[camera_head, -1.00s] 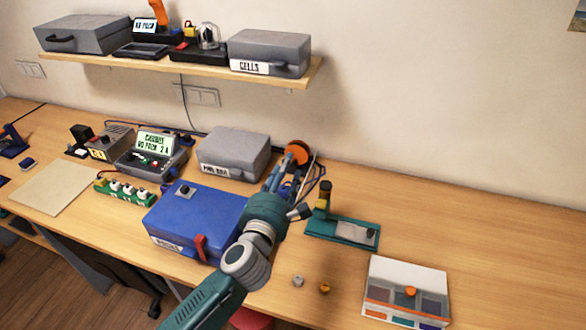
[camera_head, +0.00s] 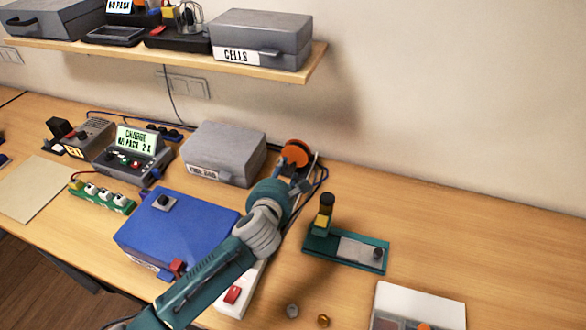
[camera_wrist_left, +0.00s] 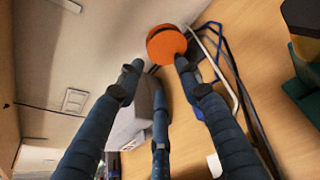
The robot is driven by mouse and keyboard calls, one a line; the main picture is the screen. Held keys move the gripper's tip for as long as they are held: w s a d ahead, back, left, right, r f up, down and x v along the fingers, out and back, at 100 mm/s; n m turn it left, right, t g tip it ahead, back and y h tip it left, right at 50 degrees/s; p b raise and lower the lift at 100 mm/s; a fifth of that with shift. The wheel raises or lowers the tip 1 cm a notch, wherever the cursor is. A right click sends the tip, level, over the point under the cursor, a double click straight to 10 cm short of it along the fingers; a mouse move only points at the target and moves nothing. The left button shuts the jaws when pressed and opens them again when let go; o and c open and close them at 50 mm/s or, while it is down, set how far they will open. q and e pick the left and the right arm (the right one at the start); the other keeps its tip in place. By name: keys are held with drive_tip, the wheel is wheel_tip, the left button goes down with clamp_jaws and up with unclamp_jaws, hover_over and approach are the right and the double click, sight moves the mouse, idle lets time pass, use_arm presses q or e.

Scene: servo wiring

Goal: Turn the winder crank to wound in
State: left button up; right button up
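The winder shows as an orange disc (camera_head: 296,153) at the back of the bench near the wall, with dark and pale cable beside it. A separate crank handle cannot be made out. My left gripper (camera_head: 299,181) is just in front of the winder, partly covering its lower part. In the left wrist view the three dark blue fingers (camera_wrist_left: 160,75) are spread with gaps between them. The orange disc (camera_wrist_left: 166,44) lies just past their tips, and the right finger overlaps its lower edge; I cannot tell whether they touch. My right gripper is out of view.
A blue case (camera_head: 180,230) and a grey case (camera_head: 222,150) stand left of my arm. A teal fixture with a dark-topped post (camera_head: 325,215) stands to the right. A white box with a red switch (camera_head: 233,295) lies under my arm. The right back bench is clear.

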use_arm(q)
drive_tip(key=b, duration=0.5)
approach(292, 170)
drive_tip(key=v, duration=0.3)
drive_tip(key=shift+w+r, duration=0.1)
drive_tip(key=shift+r, duration=0.05)
drive_tip(key=shift+w+f+b, duration=0.1)
drive_tip(key=shift+f+b, duration=0.15)
drive_tip(key=shift+b, duration=0.1)
drive_tip(key=shift+w, duration=0.5)
drive_tip(key=x, duration=0.9)
drive_tip(key=shift+s, duration=0.1)
drive_tip(key=shift+w+d+f, duration=0.1)
drive_tip(key=shift+w+f, duration=0.1)
drive_tip(key=shift+w, duration=0.25)
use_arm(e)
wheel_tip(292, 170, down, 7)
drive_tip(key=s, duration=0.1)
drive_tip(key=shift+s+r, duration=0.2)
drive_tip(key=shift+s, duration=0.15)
